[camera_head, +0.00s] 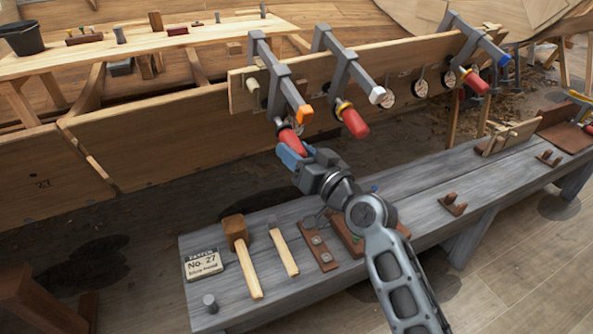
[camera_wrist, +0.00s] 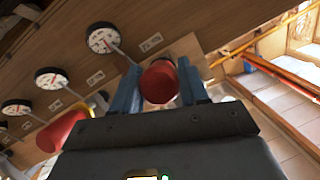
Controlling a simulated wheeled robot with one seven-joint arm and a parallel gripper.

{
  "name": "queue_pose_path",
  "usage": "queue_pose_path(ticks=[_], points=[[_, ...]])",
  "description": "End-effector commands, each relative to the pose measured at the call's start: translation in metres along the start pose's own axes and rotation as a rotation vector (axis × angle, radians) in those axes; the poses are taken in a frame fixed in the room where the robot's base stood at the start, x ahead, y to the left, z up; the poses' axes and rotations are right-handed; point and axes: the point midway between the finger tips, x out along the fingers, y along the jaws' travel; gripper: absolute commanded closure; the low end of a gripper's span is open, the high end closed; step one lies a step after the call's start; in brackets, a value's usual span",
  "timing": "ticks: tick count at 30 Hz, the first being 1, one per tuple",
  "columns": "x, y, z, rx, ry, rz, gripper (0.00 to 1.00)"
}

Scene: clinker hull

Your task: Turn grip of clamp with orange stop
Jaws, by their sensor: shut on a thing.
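The clamp with the orange stop (camera_head: 305,114) is the leftmost of several grey clamps on the wooden plank in the head view. Its red grip (camera_head: 291,141) points down toward me. My gripper (camera_head: 292,154) is at that grip. In the wrist view the red grip (camera_wrist: 159,82) sits between the two blue fingers of my gripper (camera_wrist: 157,88), which are shut on it. The orange stop does not show in the wrist view.
A clamp with a white stop (camera_head: 377,95) and red grip (camera_head: 354,122) is close on the right. A clamp with a blue stop (camera_head: 504,59) is farther right. Round dials (camera_head: 388,95) line the plank.

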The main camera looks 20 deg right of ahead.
Motion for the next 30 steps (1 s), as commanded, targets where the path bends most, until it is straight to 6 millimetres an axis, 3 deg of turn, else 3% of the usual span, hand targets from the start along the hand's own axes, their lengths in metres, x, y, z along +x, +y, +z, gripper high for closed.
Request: queue_pose_path(ticks=[1, 18, 30], points=[[-0.0007, 0.0040, 0.0088, 0.041, 0.000, -0.015, 0.87], [-0.0010, 0.0027, 0.0071, 0.513, -0.004, -0.196, 0.86], [-0.0009, 0.0017, 0.0043, 0.685, -0.005, -0.261, 0.89]])
